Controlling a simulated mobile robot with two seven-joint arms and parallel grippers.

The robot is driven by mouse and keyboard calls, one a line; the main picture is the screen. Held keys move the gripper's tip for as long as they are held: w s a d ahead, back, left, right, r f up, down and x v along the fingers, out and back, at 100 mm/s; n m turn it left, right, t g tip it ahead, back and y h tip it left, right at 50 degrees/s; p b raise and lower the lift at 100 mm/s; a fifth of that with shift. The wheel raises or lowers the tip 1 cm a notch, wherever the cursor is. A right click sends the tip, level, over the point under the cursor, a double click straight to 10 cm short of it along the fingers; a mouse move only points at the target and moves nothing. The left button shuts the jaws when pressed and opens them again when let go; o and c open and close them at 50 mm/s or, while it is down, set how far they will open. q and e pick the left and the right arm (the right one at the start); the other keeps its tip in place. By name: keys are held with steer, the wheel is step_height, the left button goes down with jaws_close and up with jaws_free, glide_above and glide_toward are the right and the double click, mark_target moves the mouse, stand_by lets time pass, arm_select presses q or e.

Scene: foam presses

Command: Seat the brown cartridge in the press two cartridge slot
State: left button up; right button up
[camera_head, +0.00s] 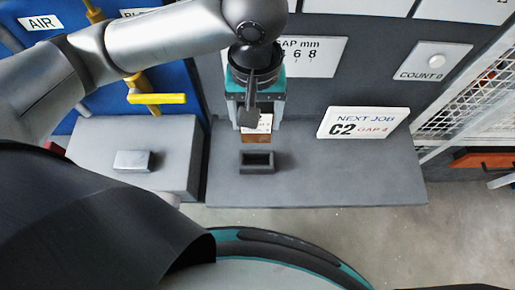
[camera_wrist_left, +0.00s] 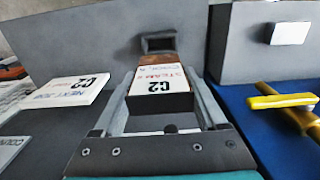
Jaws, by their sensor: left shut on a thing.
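My left gripper (camera_head: 256,124) is shut on the brown cartridge (camera_head: 257,138). In the left wrist view the cartridge (camera_wrist_left: 158,88) has a white label reading C2 and lies between the two fingers (camera_wrist_left: 160,108). Its brown end points away from my palm. The cartridge slot (camera_head: 258,162) is a dark, raised rectangular socket on the grey shelf of the press. In the head view the cartridge is just behind and above the slot, with a small gap in the picture. In the left wrist view the slot (camera_wrist_left: 172,42) is just beyond the brown end. My right gripper is not in view.
A white card (camera_head: 362,122) reading NEXT JOB C2 GAP 4 stands on the right of the grey shelf (camera_head: 340,180). A grey block with a pale metal piece (camera_head: 132,161) is at left, below a yellow handle (camera_head: 157,99). White mesh (camera_head: 470,105) borders the right.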

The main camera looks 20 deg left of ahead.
arm_select(q)
step_height(320, 180, down, 15)
steer(key=shift+r+b, duration=0.1)
steer(key=shift+b, duration=1.1)
steer(key=shift+f, duration=0.3)
steer(key=o, duration=1.3)
steer(key=shift+o, duration=0.2)
step_height(320, 180, up, 12)
steer(key=shift+r+p, duration=0.2)
steer(key=shift+p, duration=0.85)
